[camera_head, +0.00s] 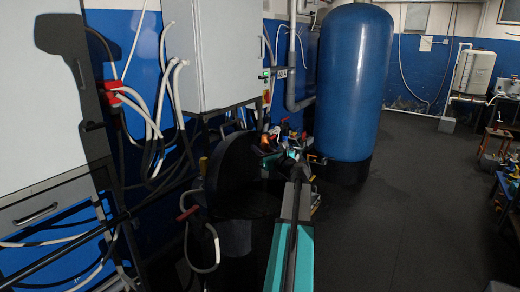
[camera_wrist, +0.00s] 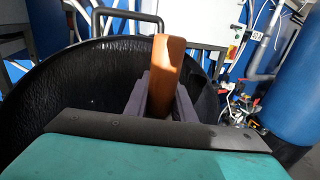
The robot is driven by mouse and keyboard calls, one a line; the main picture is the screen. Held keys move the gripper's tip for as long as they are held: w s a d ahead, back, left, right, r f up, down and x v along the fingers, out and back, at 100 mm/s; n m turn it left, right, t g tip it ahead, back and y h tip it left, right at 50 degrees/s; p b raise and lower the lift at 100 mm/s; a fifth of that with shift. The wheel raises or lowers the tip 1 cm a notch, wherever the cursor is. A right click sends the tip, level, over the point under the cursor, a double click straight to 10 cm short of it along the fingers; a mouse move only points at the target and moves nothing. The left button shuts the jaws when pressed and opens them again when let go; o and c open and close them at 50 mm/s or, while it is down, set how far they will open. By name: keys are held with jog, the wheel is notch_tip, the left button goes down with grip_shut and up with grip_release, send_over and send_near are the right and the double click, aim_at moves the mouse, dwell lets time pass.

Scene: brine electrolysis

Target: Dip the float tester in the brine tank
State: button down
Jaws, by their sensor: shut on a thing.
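My gripper (camera_wrist: 162,98) is shut on an orange-brown bar, which I take to be the float tester (camera_wrist: 167,66). The bar stands up between the two grey fingers in the wrist view; its lower part is hidden by them. Behind and around it in that view is the wide, dark, curved inside of a black tank (camera_wrist: 75,95), which I take to be the brine tank. Whether the tester is inside the tank or only in front of it I cannot tell. In the head view the black tank (camera_head: 235,165) is left of my teal arm, and the tester is not clear.
A tall blue vessel (camera_head: 352,80) stands beyond the tank, to the right. A grey cabinet (camera_head: 215,55) with hanging cables is on the wall behind. Small coloured items (camera_head: 285,140) crowd the space between. The dark floor (camera_head: 410,200) at right is clear.

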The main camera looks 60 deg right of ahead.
notch_tip(320, 180, down, 12)
jog(key=b, duration=0.7)
dwell(1.9)
jog(key=shift+f, duration=0.15)
dwell(2.3)
